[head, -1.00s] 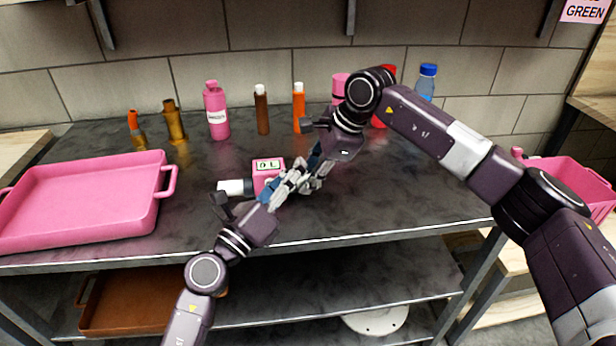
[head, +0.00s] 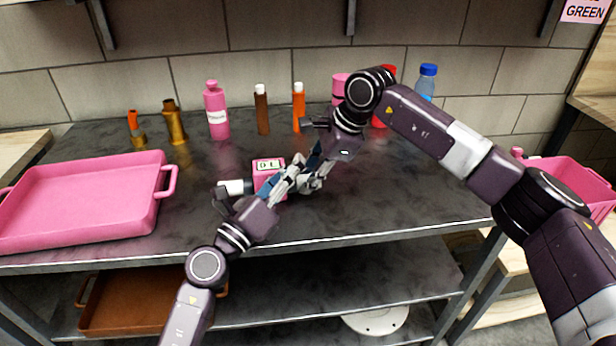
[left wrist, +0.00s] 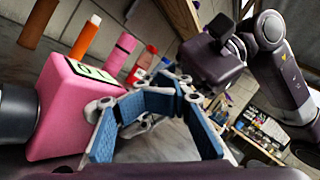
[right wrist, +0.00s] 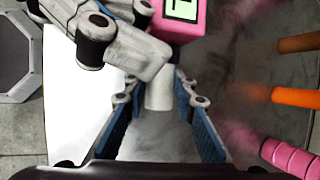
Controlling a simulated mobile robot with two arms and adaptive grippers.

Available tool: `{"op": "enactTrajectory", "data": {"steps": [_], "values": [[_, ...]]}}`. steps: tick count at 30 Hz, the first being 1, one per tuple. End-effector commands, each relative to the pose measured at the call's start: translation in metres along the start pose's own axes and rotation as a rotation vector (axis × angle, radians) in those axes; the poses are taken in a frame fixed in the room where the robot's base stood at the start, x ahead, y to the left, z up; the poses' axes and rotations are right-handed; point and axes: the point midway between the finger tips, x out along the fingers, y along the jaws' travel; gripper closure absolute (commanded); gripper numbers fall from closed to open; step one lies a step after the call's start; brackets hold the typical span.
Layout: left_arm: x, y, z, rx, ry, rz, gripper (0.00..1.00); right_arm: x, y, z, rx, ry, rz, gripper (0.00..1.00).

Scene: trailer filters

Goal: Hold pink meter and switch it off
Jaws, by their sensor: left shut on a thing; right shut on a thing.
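The pink meter (head: 267,170) is a pink box with a small display, lying on the dark table, with a white and dark cylinder (head: 232,187) at its left. Its box shows in the left wrist view (left wrist: 75,115) and the right wrist view (right wrist: 182,22). My left gripper (head: 304,172) and right gripper (head: 291,182) cross at the meter's right side, their fingers close together. A white stem (right wrist: 159,95), seemingly the meter's, lies between my right fingertips. My left fingers (left wrist: 155,105) are right of the box; what they grip is unclear. The switch cannot be made out.
A pink tray (head: 85,210) is at the left of the table. Several bottles, including a pink one (head: 216,112) and an orange one (head: 298,108), stand along the back. A pink crate (head: 570,180) is at the far right. The table right of the grippers is clear.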

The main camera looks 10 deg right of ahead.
Motion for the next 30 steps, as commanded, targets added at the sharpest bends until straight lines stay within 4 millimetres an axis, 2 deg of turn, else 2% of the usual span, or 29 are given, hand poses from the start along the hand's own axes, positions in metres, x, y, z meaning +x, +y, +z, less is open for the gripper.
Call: {"op": "enactTrajectory", "data": {"steps": [13, 30], "values": [[0.002, 0.002, 0.001, 0.000, 0.000, 0.000, 1.00, -0.001, 0.000, 0.001, -0.001, -0.002, -0.001, 1.00], [-0.010, -0.010, -0.004, -0.001, 0.000, 0.000, 1.00, -0.001, 0.000, 0.001, 0.000, -0.002, -0.001, 1.00]]}}
